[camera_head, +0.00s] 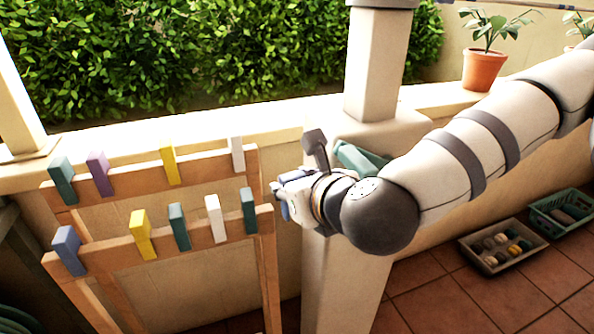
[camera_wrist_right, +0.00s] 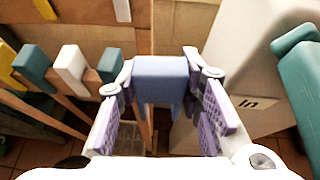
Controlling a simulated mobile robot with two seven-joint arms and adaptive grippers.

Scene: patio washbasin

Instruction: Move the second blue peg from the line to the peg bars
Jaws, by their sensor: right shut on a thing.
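My right gripper (camera_head: 284,192) is just off the right end of the front peg bar (camera_head: 105,255). In the right wrist view its purple-padded fingers (camera_wrist_right: 165,105) are shut on a blue peg (camera_wrist_right: 160,76), apart from the bar. Another blue peg (camera_head: 69,250) sits at the left end of the front bar. To its right on that bar are a yellow peg (camera_head: 142,234), a teal peg (camera_head: 179,227), a white peg (camera_head: 215,219) and a teal peg (camera_head: 249,211). The line does not show clearly. My left gripper is out of view.
The back bar (camera_head: 130,174) carries teal, purple, yellow and white pegs. A grey fixture (camera_head: 317,146) and a teal object (camera_head: 358,158) are close behind my right wrist, by the pillar (camera_head: 378,70). A pale tray (camera_head: 503,265) and a green crate (camera_head: 552,230) stand on the tiles.

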